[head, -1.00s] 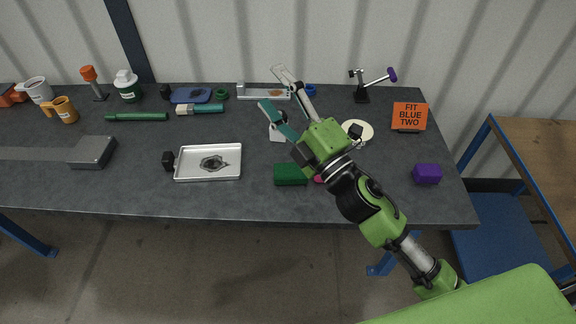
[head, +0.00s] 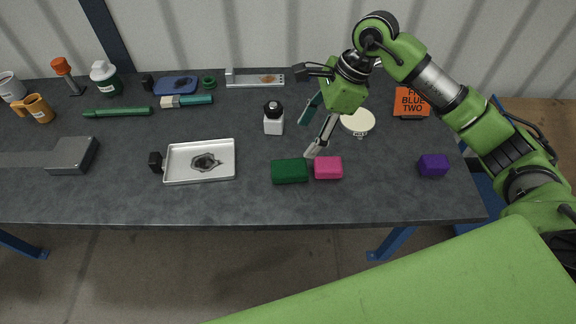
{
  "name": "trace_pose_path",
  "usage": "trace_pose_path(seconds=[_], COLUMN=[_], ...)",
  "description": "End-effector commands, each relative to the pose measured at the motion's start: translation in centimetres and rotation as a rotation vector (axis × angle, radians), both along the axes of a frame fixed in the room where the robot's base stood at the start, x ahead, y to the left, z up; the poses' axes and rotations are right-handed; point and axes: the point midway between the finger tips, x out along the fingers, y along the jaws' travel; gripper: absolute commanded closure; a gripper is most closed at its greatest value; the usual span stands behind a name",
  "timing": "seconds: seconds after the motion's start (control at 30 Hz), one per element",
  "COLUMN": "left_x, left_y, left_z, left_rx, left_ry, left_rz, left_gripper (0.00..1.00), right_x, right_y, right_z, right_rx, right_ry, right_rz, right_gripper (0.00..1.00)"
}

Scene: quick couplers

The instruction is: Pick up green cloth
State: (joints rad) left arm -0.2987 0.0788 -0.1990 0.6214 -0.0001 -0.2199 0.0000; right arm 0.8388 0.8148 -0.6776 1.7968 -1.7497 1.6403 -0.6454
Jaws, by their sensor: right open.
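The green cloth (head: 290,171) is a dark green folded block lying near the front edge of the table, just left of a pink block (head: 328,167). My right gripper (head: 308,138) is open and empty, with its fingers pointing down and left. One finger is teal-tinted and the other is pale grey. The pale fingertip is just behind and above the gap between the green cloth and the pink block. I cannot tell the exact height of the gripper. My left gripper does not show.
A white bottle with a black cap (head: 273,121) stands behind the green cloth. A silver tray (head: 226,176) lies to its left. A purple block (head: 433,165), a cream round dish (head: 359,121) and an orange sign (head: 409,101) are to the right.

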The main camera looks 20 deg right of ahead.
Motion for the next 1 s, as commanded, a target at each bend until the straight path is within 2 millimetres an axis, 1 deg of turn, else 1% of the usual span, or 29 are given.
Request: trace_pose_path(seconds=[0.3,0.4,0.63,0.77,0.83,0.9,1.0], left_x=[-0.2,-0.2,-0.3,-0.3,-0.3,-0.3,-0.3], left_y=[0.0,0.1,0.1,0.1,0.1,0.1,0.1], left_z=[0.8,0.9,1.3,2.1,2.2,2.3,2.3], left_rx=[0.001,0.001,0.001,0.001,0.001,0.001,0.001], left_ry=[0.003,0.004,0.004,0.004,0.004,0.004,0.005], left_rz=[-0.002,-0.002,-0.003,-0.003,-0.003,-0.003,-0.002], left_gripper=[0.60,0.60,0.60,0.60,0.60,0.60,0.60], right_x=[0.2,0.4,0.4,0.3,0.5,0.5,0.6], right_y=[2.3,2.7,3.3,3.9,4.2,4.4,4.6], right_z=[-5.5,-6.7,-8.2,-10.1,-11.2,-11.9,-12.4], right_rx=[-0.001,0.000,0.001,0.003,0.002,0.001,-0.001], right_ry=[0.007,0.004,0.005,0.008,0.006,0.004,0.003], right_rz=[0.003,0.001,0.002,0.001,0.001,0.002,0.002], right_gripper=[0.40,0.40,0.40,0.40,0.40,0.40,0.40])
